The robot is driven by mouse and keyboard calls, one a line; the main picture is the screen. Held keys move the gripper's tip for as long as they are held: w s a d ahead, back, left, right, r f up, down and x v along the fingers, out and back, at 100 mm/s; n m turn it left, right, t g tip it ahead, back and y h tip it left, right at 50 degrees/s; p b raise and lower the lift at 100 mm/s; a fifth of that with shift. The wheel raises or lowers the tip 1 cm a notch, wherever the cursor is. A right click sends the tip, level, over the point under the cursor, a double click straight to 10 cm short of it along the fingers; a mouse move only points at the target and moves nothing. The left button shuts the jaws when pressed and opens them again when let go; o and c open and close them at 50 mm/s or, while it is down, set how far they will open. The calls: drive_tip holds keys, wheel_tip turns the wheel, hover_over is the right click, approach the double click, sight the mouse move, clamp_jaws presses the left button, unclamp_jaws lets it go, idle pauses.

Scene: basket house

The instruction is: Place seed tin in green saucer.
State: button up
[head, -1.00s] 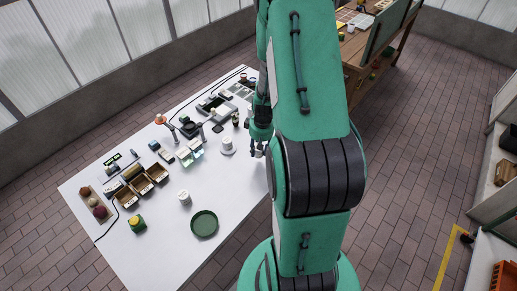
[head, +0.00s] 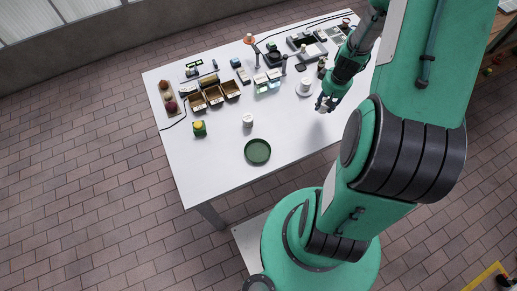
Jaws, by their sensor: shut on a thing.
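The green saucer (head: 257,151) is a dark green round dish near the front edge of the white table, and it looks empty. My gripper (head: 324,106) is over the right part of the table, up and to the right of the saucer and well apart from it. It is shut on a small pale thing (head: 324,109), which seems to be the seed tin. The fingers hide most of it, and its markings are too small to read.
A white cup-like container (head: 248,120) stands just behind the saucer. Another white cup (head: 305,86) on a pale saucer is close to my gripper. Table (head: 290,145) right of the green saucer is clear.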

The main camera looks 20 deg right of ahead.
drive_tip(key=s+a+r+n, duration=0.2)
drive_tip(key=a, duration=0.9)
drive_tip(key=s+a+f+n+y+b, duration=0.1)
drive_tip(key=s+a+n, duration=0.5)
drive_tip(key=s+a, duration=1.1)
drive_tip(key=a+f+b, duration=0.1)
drive_tip(key=a, duration=0.3)
drive_tip(key=shift+s+f+n+b, duration=0.2)
drive_tip(key=shift+s+n+b, duration=0.15)
drive_tip(key=shift+n+b, duration=0.05)
drive_tip(key=shift+w+a, duration=0.1)
drive_tip(key=shift+w, duration=0.1)
drive_tip(key=b, duration=0.2)
hover_over(257, 151)
drive_tip(key=shift+s+f, duration=0.25)
drive_tip(key=shift+f, duration=0.5)
drive_tip(key=shift+f+b, duration=0.5)
drive_tip(key=shift+f, duration=1.25)
